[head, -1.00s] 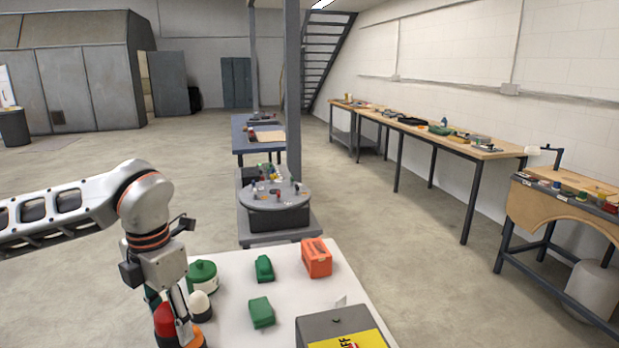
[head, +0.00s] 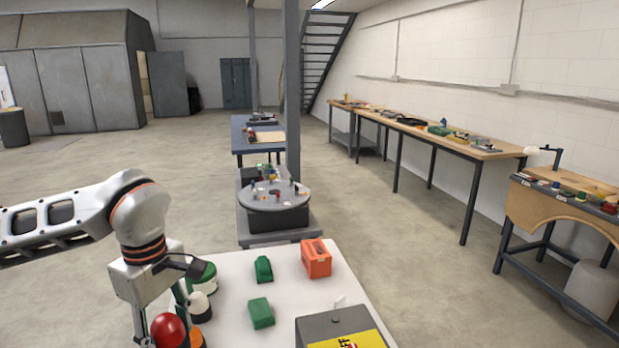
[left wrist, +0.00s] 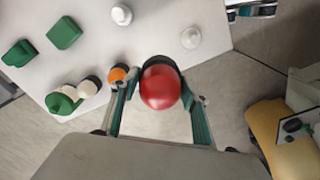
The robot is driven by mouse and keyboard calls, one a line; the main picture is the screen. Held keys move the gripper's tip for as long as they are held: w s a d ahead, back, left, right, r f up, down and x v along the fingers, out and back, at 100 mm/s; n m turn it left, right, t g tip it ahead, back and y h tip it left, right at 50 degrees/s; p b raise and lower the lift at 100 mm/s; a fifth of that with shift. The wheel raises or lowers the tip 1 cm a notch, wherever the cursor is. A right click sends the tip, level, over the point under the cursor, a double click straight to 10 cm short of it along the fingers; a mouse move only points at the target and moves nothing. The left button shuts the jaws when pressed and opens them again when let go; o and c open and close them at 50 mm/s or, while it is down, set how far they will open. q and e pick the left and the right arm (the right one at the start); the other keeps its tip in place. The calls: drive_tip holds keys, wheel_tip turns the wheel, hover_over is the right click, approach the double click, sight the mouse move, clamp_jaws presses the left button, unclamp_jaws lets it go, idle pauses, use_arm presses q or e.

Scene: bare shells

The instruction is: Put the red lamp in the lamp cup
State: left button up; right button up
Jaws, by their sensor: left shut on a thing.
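My left gripper (head: 164,335) is shut on the red lamp (head: 168,329), a round red dome at the lower left of the head view. In the left wrist view the dome (left wrist: 160,88) sits between the two fingers, with a dark part behind it. Its underside is hidden, so I cannot tell how far it is above the white table (head: 235,320). An orange piece (left wrist: 117,74) and a white dome on a dark base (left wrist: 88,87) stand beside the left finger. I cannot pick out which thing is the lamp cup.
A green-and-white jar (head: 203,275), two green blocks (head: 261,312), an orange box (head: 316,258) and a grey box with a yellow label (head: 338,327) are on the table. The wrist view shows two white knobs (left wrist: 190,38). A round turntable (head: 270,197) stands beyond.

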use_arm(q)
drive_tip(key=m, duration=0.7)
drive_tip(key=shift+s+d+f, duration=0.1)
drive_tip(key=shift+s+f, duration=0.05)
drive_tip(key=shift+s, duration=0.25)
drive_tip(key=m, duration=0.6)
drive_tip(key=shift+s+f, duration=0.1)
drive_tip(key=shift+s, duration=0.3)
